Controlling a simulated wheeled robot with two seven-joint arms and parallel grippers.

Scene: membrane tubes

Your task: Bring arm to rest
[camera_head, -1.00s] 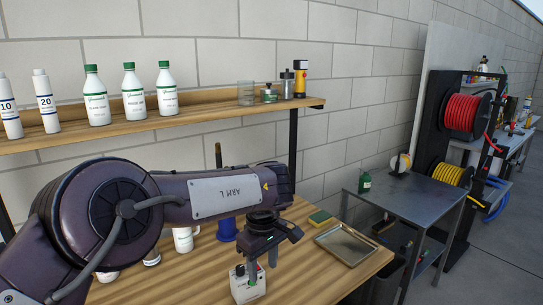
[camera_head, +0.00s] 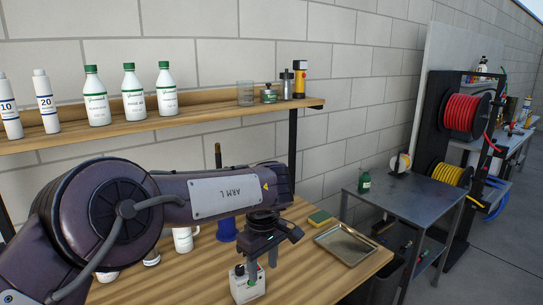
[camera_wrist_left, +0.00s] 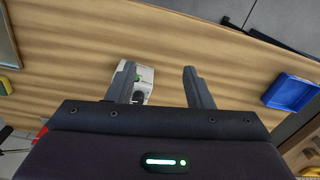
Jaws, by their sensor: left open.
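My left arm (camera_head: 215,194) reaches in from the left over the wooden bench, with its wrist bent down. My left gripper (camera_head: 256,262) points down above a small white box with a green part on it (camera_head: 247,288). The white box (camera_wrist_left: 147,77) shows there beside and partly behind the left-hand finger. I cannot tell whether the finger touches it. My right gripper is not in view.
A metal tray (camera_head: 347,243) and a yellow-green sponge (camera_head: 319,217) lie to the right. A white mug (camera_head: 183,240) and a blue object (camera_head: 226,230) stand behind the arm. A blue bin (camera_wrist_left: 290,92) shows in the wrist view. A bottle shelf (camera_head: 200,112) runs above.

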